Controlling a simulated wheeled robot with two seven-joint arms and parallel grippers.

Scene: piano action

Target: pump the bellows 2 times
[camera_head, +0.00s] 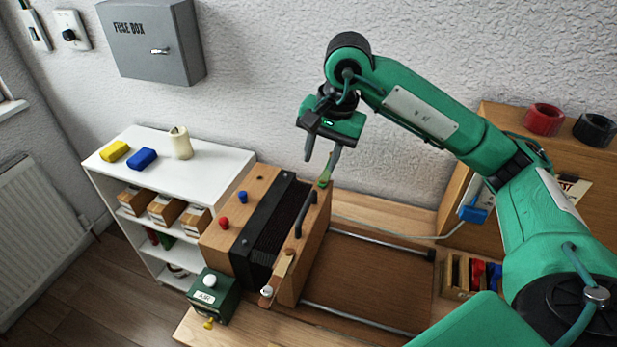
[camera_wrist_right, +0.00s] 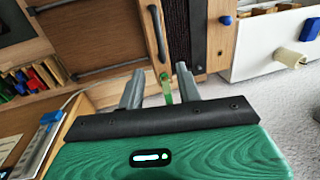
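The bellows has wooden end boards with black pleated folds (camera_head: 279,226) between them. Its right board (camera_head: 290,275) carries a dark bar handle (camera_head: 305,213), which also shows in the right wrist view (camera_wrist_right: 157,33). My right gripper (camera_head: 318,168) is open and empty above the far end of that board, apart from the handle. In the right wrist view its spread fingers (camera_wrist_right: 160,70) frame a small green-tipped piece (camera_wrist_right: 166,86) at the board's end; I cannot tell whether they touch it. My left gripper is not in view.
Two metal rails (camera_head: 358,319) run right of the bellows over a bare brown bed. A green box with a white knob (camera_head: 209,281) stands at the near left. A white shelf (camera_head: 215,161) is behind left. A cabinet and a tray (camera_head: 452,272) stand right.

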